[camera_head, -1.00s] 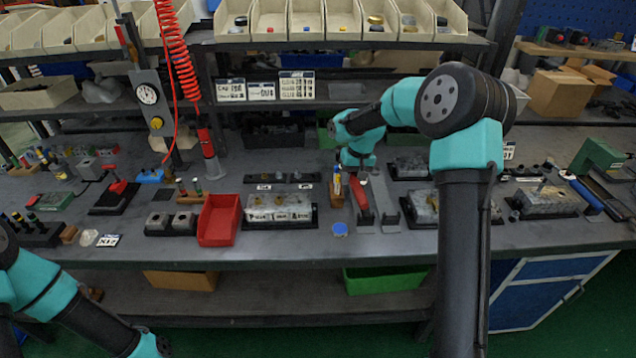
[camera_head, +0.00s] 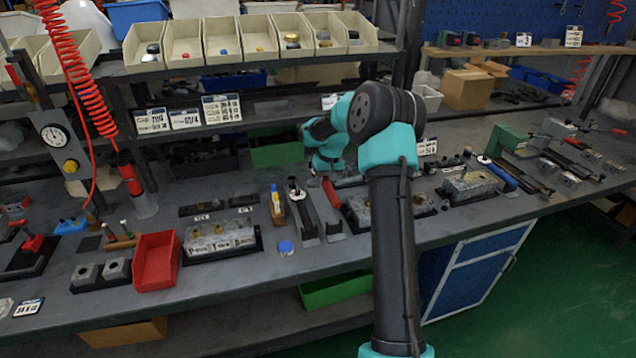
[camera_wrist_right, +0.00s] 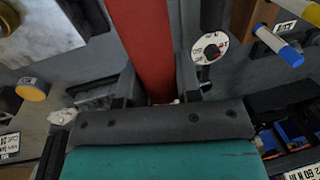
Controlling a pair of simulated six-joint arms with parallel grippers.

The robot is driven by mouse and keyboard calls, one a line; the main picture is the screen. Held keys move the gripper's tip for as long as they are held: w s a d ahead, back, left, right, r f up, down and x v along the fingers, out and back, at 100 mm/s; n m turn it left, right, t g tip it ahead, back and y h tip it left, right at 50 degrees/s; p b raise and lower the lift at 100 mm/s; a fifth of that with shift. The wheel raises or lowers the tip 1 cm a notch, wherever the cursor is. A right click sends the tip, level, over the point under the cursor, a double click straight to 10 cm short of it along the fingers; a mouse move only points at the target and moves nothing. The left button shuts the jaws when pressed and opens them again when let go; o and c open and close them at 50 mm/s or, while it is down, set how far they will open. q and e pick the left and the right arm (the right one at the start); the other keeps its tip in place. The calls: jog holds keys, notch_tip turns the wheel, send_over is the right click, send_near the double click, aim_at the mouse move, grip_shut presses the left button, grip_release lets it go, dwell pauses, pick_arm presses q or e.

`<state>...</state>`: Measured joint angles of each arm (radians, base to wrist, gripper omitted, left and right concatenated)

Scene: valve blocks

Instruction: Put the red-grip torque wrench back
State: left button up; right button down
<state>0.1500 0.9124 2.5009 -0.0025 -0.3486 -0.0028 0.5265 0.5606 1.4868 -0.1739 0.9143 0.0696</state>
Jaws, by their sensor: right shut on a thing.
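The torque wrench's red grip (camera_head: 332,193) shows on the bench just below my right gripper (camera_head: 325,174), beside two narrow grey holders (camera_head: 305,218). In the right wrist view the red grip (camera_wrist_right: 146,40) runs up between the two fingers of my right gripper (camera_wrist_right: 158,90), which is shut on it. The rest of the wrench is hidden by the gripper and arm. I cannot tell whether the wrench rests in a holder or hangs just above it. My left gripper is out of view.
A wooden block with a blue-capped marker (camera_head: 275,192) stands left of the holders, with a round white-topped piece (camera_head: 293,182) between. Valve blocks (camera_head: 220,235) lie left, others (camera_head: 472,186) right.

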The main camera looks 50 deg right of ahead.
jog(key=shift+f, duration=4.45)
jog(key=c, duration=0.7)
grip_release()
jog(key=shift+f, duration=0.1)
jog(key=shift+c, duration=0.2)
notch_tip(320, 180, up, 17)
jog(key=s+d, duration=0.1)
jog(key=d, duration=0.1)
jog(key=shift+s, duration=0.3)
jog(key=shift+d, duration=0.15)
